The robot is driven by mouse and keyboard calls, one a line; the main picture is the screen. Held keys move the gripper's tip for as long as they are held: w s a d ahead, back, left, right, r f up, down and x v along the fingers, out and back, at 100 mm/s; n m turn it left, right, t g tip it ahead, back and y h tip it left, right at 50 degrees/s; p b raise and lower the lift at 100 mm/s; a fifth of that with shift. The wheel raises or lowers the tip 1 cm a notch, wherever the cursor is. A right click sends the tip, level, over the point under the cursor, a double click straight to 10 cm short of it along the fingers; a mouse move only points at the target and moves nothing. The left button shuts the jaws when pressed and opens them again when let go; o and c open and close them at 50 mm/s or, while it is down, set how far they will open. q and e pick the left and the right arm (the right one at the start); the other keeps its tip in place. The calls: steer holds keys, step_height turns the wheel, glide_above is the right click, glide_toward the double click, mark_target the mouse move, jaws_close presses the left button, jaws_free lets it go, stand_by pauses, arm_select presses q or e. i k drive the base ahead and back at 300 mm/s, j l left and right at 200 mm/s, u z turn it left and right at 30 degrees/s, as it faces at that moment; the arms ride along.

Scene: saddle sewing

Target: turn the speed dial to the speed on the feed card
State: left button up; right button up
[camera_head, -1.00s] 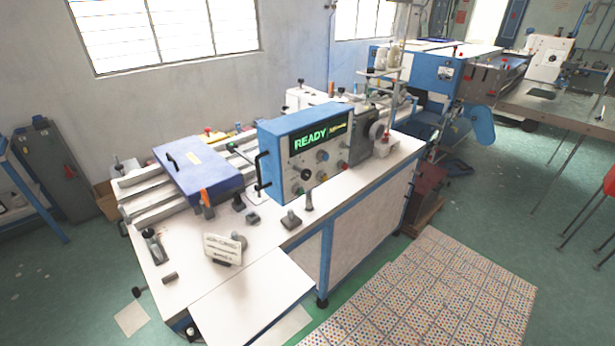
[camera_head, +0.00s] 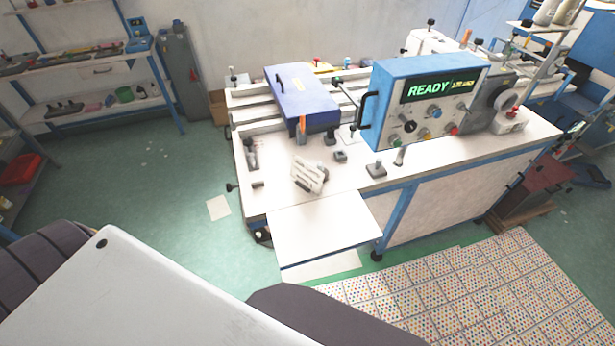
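The blue control box (camera_head: 432,98) stands on the white machine table. Its green display (camera_head: 437,87) reads READY, with smaller yellow text too small to read surely. Several knobs and buttons sit below the display, including a black knob (camera_head: 410,126), a blue one (camera_head: 436,112) and a red one (camera_head: 454,130). I cannot tell which is the speed dial. A small white card (camera_head: 308,174) with dark print, likely the feed card, stands tilted in a holder on the table; its print is unreadable. Neither gripper is in view.
A blue-lidded unit (camera_head: 302,97) lies on rails left of the control box. A white shelf (camera_head: 325,228) juts from the table front. Shelving with tools (camera_head: 95,75) stands at the far left. Green floor (camera_head: 160,185) is open left of the table; a dotted mat (camera_head: 440,290) lies in front.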

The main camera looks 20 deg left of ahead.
mark_target(410, 126)
steer(key=i+l+u, duration=0.25)
steer(key=l+u, duration=0.2)
steer(key=i+l+u, duration=0.15)
steer(key=l+u, duration=0.75)
steer(key=l, duration=0.2)
steer(key=l+u, duration=0.45)
steer(key=l, duration=0.1)
